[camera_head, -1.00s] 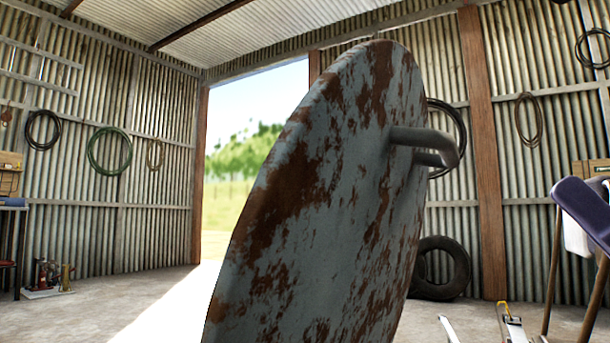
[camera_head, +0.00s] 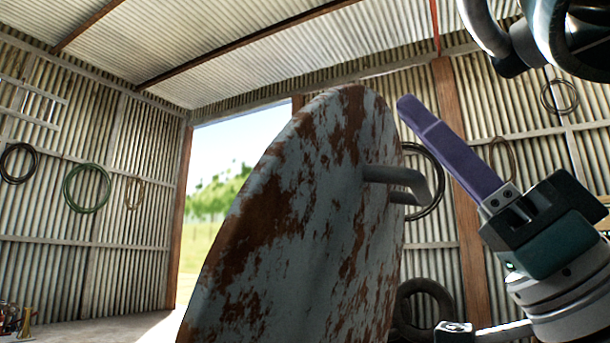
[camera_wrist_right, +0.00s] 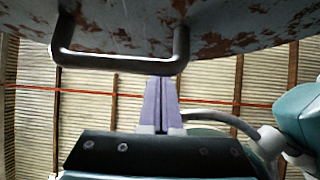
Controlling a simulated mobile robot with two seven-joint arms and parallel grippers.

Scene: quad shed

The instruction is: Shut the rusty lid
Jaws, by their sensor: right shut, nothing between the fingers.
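The rusty lid (camera_head: 290,215), pale grey-blue with brown rust patches, stands raised and steeply tilted in the middle of the head view. A bent grey bar handle (camera_head: 400,180) sticks out from its right face. My right gripper (camera_head: 408,108) has purple fingers held together and empty. It points up and left, just right of the lid's upper part and near the handle. In the right wrist view the lid (camera_wrist_right: 215,20) fills the top, and the handle (camera_wrist_right: 120,65) spans above the closed purple fingertips (camera_wrist_right: 161,82). Contact cannot be told. My left gripper is out of view.
Corrugated metal walls with hanging hoses (camera_head: 87,188) surround the space. A tyre (camera_head: 425,308) leans at the wall behind the lid. A bright doorway (camera_head: 215,190) opens behind the lid's left side. What the lid is mounted on is out of view.

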